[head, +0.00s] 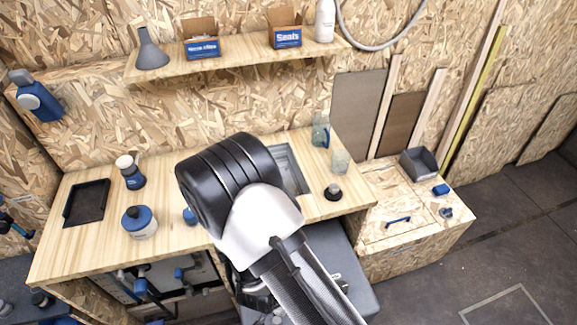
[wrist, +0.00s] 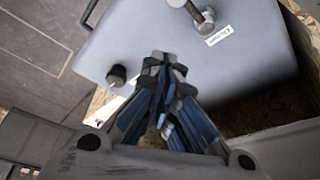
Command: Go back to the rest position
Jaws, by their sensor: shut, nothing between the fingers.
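My gripper (wrist: 163,65) shows in the wrist view with its grey and blue fingers together and nothing between them. It is above a grey box-like surface (wrist: 225,75) that has a dark round knob (wrist: 117,75), a metal fitting (wrist: 197,14) and a small white label (wrist: 219,36). I cannot tell whether the fingertips touch that surface. In the head view my black and white arm crosses the middle and hides part of the wooden counter (head: 75,245). The gripper's fingers are not clear there.
The counter holds a black tray (head: 87,202), a blue-lidded jar (head: 139,222), a small bottle (head: 130,172), a sink (head: 290,170) and clear cups. A shelf (head: 240,62) with boxes (head: 284,27) is above. A wooden cabinet (head: 420,255) stands right. Floor (head: 530,215) is open at right.

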